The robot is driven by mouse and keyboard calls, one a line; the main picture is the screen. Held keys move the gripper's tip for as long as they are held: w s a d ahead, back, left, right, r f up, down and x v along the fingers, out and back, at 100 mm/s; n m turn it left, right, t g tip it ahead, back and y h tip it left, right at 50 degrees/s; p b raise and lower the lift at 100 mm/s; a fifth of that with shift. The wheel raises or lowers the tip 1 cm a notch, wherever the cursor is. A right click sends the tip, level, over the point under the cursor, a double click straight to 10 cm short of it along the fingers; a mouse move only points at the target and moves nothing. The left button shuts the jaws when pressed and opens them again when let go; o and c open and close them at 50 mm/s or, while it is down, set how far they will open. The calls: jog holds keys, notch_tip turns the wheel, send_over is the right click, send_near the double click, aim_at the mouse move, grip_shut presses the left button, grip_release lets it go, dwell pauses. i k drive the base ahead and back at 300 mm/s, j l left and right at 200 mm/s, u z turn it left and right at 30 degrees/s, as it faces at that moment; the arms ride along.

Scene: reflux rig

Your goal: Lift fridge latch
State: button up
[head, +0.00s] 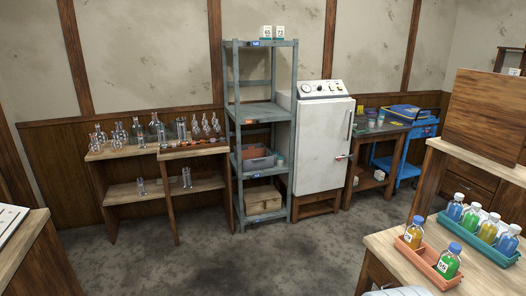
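A white fridge (320,150) stands against the back wall, right of the grey shelf rack. Its door is shut. A control panel with dials (321,88) is on its sloped top. A dark vertical handle (350,124) runs along the upper right edge of the door. My gripper is not in view.
A grey shelf rack (238,130) stands left of the fridge; a wooden side table (385,134) and blue cart (408,160) stand right. A bench with glassware (120,153) is at left. Bottles in trays (428,262) are at the near right. The middle floor (260,265) is clear.

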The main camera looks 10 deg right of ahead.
aim_at(339, 159)
jog(key=i, duration=1.5)
jog(key=i+j+z, duration=0.1)
jog(key=i+z, duration=0.2)
jog(key=i, duration=0.25)
jog(key=i+j+z, duration=0.2)
jog(key=i+z, duration=0.15)
jog(key=i, duration=0.15)
jog(key=z, duration=0.4)
jog(key=i+j+u, duration=0.1)
jog(key=i+j, duration=0.7)
jog(key=i+l+u, duration=0.15)
jog(key=i+l, duration=0.8)
jog(key=l, duration=0.25)
jog(key=i+l, duration=0.15)
jog(key=l, duration=0.25)
jog(key=i+l, duration=0.15)
jog(key=l, duration=0.3)
jog(key=i+l+u, duration=0.1)
jog(key=l, duration=0.3)
